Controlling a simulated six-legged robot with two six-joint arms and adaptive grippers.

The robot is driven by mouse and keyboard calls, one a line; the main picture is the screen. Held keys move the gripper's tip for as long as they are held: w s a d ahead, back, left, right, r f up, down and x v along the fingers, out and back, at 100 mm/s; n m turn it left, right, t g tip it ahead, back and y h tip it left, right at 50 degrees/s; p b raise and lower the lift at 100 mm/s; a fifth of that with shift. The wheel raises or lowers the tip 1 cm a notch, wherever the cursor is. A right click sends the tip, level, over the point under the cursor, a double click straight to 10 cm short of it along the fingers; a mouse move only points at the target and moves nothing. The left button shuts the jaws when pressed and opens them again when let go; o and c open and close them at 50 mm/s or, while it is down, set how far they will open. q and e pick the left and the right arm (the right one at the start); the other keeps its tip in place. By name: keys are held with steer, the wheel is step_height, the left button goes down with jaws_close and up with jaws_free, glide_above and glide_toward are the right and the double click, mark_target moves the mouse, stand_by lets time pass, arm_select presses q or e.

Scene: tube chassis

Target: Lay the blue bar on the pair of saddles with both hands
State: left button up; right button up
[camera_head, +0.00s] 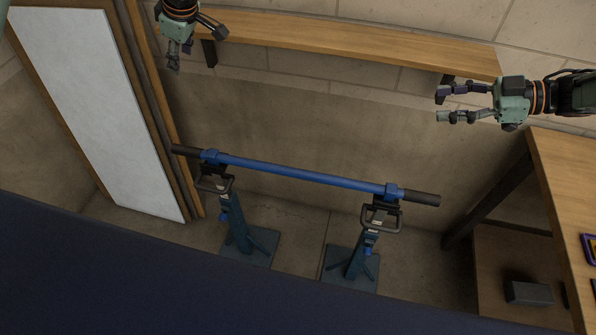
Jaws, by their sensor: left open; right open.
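The blue bar (300,174) has dark grips at both ends and lies across the two saddles. The left saddle stand (232,215) bears it near its left end, and the right saddle stand (367,245) near its right end. My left gripper (192,58) is open and empty above the bar's left end, apart from it. My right gripper (440,105) is open and empty above and right of the bar's right end, also apart from it.
A wooden shelf (350,46) runs along the back wall. A white panel in a wooden frame (95,100) stands at the left. A wooden bench (566,185) is at the right, with a dark block (529,293) on its lower shelf. Floor is free between the stands.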

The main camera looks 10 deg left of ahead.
arm_select(q)
step_height(320, 180, up, 2)
steer(key=shift+w+r+p, duration=0.15)
steer(key=shift+r+p, duration=0.05)
steer(key=shift+p, duration=0.65)
arm_select(e)
steer(key=w+r+v, duration=0.1)
steer(key=v, duration=1.1)
steer(key=shift+s+r, duration=0.4)
steer(key=shift+r, duration=0.15)
arm_select(q)
steer(key=shift+r, duration=0.1)
arm_select(e)
steer(key=shift+s+r, duration=0.1)
steer(key=shift+s, duration=0.05)
